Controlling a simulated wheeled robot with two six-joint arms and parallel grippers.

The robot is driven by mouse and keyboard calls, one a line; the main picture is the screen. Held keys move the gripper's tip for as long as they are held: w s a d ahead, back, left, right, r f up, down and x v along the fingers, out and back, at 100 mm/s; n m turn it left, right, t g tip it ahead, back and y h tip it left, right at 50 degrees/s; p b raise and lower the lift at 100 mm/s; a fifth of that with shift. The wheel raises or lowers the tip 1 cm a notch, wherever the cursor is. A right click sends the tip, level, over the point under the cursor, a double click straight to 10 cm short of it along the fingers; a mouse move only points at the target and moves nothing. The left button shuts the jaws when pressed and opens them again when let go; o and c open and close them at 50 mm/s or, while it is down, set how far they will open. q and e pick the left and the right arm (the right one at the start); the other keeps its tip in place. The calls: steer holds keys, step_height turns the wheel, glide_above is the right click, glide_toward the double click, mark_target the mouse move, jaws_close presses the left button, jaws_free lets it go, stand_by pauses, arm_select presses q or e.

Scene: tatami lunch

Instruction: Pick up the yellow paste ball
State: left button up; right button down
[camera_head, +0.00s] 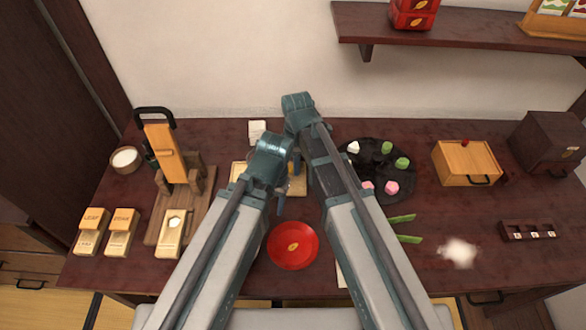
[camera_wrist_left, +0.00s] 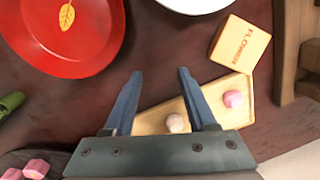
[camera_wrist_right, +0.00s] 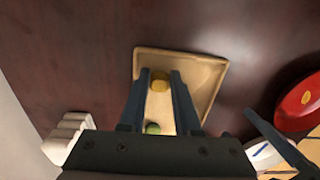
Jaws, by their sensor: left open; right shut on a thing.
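The yellow paste ball (camera_wrist_right: 160,82) is between the fingertips of my right gripper (camera_wrist_right: 157,77), which is shut on it. Behind the ball in the right wrist view is a shallow wooden tray (camera_wrist_right: 207,72); I cannot tell whether the ball is clear of it. A green ball (camera_wrist_right: 152,128) is lower between the fingers. My left gripper (camera_wrist_left: 160,75) is open and empty. Below it is a wooden tray (camera_wrist_left: 205,92) with a pink ball (camera_wrist_left: 233,99) and a whitish ball (camera_wrist_left: 175,122). In the head view my arms hide the yellow ball.
A dark tray (camera_head: 401,184) with coloured pieces is to the right, beside green strips (camera_head: 402,218). A wooden box (camera_head: 466,163) stands right. My two arms are close together.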

arm_select(q)
step_height(320, 180, up, 10)
steer(key=p, duration=1)
arm_select(e)
step_height(320, 180, up, 10)
arm_select(q)
steer(key=shift+c, duration=0.2)
